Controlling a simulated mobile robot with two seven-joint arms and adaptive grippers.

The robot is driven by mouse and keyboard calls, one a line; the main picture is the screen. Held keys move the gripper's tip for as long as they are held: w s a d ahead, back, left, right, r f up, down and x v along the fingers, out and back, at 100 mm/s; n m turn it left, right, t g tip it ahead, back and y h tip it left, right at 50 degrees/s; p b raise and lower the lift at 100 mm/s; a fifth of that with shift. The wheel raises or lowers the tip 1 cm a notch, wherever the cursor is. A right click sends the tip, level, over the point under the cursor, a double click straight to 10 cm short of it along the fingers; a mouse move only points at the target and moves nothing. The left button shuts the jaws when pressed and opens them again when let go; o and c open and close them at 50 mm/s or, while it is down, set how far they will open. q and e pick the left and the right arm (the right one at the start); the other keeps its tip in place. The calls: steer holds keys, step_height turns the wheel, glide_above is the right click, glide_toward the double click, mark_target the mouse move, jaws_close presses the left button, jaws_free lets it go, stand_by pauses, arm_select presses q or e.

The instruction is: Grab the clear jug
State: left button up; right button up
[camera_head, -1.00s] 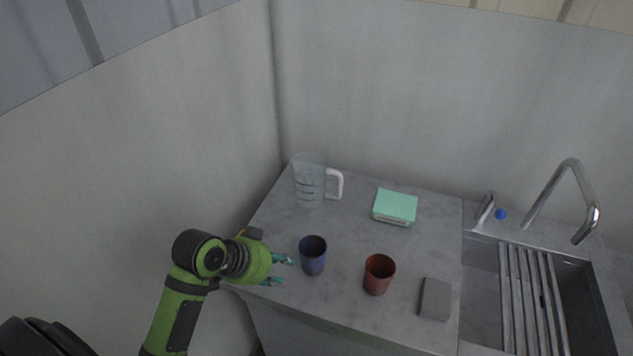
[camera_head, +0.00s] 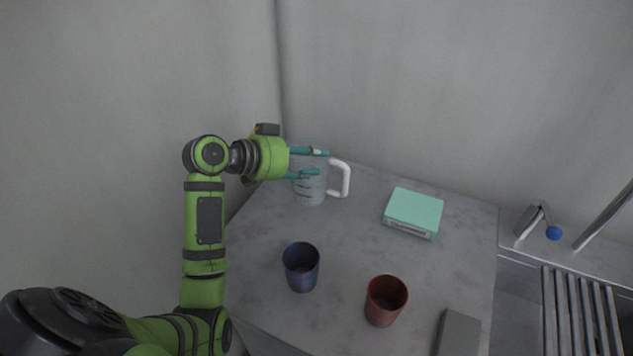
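The clear jug (camera_head: 310,188) stands upright at the back left of the grey counter. It is see-through with dark marks, and its white handle (camera_head: 346,178) points right. My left gripper (camera_head: 322,163) reaches in from the left at the height of the jug's upper part. Its two teal fingers are spread apart, one toward the rim and one lower across the jug's front. I cannot tell whether the fingers touch the jug. The jug's upper left part is hidden behind the gripper. My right gripper is out of view.
A blue cup (camera_head: 301,267) and a red cup (camera_head: 385,300) stand nearer the front of the counter (camera_head: 345,245). A mint-green box (camera_head: 413,212) lies right of the jug. A grey block (camera_head: 458,332) lies front right, beside the sink rack (camera_head: 580,310). Walls close in behind and left.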

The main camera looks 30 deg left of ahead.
mark_target(322, 161)
arm_select(q)
steer(key=x, duration=0.3)
steer(key=shift+a+f+b, duration=0.1)
steer(key=shift+f+b, duration=0.1)
steer(key=shift+b, duration=0.2)
steer(key=shift+w, duration=0.15)
steer(key=shift+r, duration=0.1)
jaws_close()
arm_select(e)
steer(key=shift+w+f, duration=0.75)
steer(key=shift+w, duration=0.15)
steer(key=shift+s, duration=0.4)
